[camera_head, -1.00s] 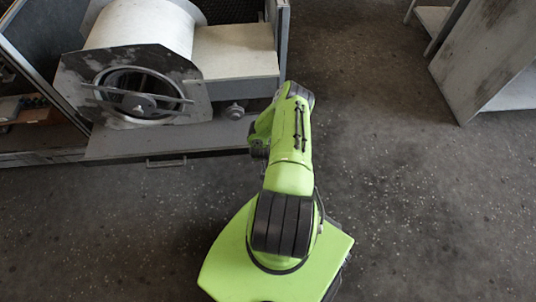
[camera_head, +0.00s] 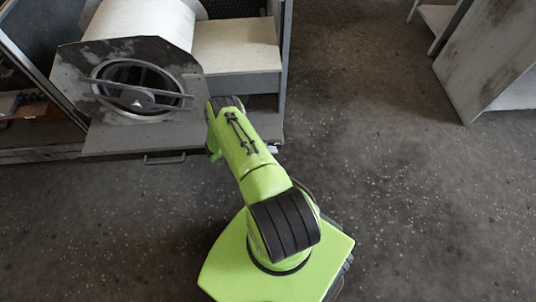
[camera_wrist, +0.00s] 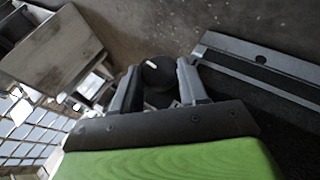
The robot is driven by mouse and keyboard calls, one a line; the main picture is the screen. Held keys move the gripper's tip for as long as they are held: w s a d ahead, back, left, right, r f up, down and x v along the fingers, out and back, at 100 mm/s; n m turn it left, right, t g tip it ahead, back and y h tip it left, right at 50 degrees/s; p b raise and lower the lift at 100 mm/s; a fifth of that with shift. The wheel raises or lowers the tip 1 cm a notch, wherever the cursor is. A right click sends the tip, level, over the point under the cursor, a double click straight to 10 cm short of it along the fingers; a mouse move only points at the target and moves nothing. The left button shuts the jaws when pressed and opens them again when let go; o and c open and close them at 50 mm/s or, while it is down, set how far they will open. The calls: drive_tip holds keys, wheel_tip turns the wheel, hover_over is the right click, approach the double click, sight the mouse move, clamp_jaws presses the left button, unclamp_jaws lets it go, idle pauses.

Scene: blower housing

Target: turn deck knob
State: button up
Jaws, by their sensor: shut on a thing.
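In the wrist view my gripper (camera_wrist: 158,68) is shut on a dark round knob (camera_wrist: 158,82), with one finger on either side of it. A short white mark shows on the knob's face. In the head view my arm covers the knob and my gripper, over the right part of the grey deck (camera_head: 110,140) at the front of the blower housing. The housing has a white drum (camera_head: 145,18) and a square metal plate (camera_head: 75,65) with a round, barred opening.
A pale box-like block (camera_head: 235,45) stands right of the drum. A handle (camera_head: 164,159) sits on the deck's front edge. A grey cabinet (camera_head: 490,60) stands at the far right. The concrete floor (camera_head: 390,200) between is clear.

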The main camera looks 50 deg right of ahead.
drive_tip(key=shift+w+f+g+h+b, duration=0.15)
drive_tip(key=shift+g+h+b, duration=0.3)
drive_tip(key=shift+b, duration=0.4)
drive_tip(key=o, duration=1.1)
drive_tip(key=shift+c, duration=0.2)
drive_tip(key=p+v, duration=0.4)
drive_tip(key=v, duration=1.2)
